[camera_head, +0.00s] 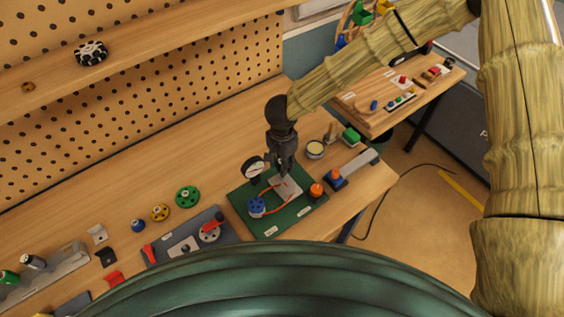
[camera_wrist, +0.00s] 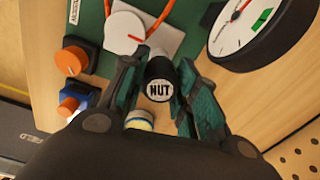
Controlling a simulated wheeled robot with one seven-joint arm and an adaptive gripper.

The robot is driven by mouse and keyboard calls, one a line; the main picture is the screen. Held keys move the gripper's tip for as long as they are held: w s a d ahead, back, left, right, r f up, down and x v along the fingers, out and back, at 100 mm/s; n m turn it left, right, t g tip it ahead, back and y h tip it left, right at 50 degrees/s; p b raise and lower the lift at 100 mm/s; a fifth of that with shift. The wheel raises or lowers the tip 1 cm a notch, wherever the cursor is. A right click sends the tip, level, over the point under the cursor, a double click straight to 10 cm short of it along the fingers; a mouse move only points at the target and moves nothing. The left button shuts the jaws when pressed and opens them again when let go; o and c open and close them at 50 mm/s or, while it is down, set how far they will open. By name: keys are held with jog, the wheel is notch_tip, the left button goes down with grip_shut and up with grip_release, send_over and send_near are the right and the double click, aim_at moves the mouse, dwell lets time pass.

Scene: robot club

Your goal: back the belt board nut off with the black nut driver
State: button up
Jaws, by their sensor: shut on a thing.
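The belt board (camera_head: 265,226) is a green board near the bench's right end. My gripper (camera_head: 284,168) points down over the plate. In the wrist view my gripper (camera_wrist: 158,75) is shut on the black nut driver (camera_wrist: 160,69), whose end is marked NUT. The driver's far end points toward the pale plate (camera_wrist: 166,38). The belt board nut is hidden, and I cannot tell whether the driver touches it.
A dial gauge (camera_head: 252,168) stands close to the left of my gripper; it also looms in the wrist view (camera_wrist: 246,32). A blue block with a grey bar (camera_head: 352,168) and a round tin (camera_head: 315,149) stand right. A grey board (camera_head: 192,243) lies left. The bench behind is clear.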

jog(key=shift+n, duration=1)
jog(key=o, duration=1.7)
jog(key=m, duration=1.2)
jog(key=shift+m, duration=0.3)
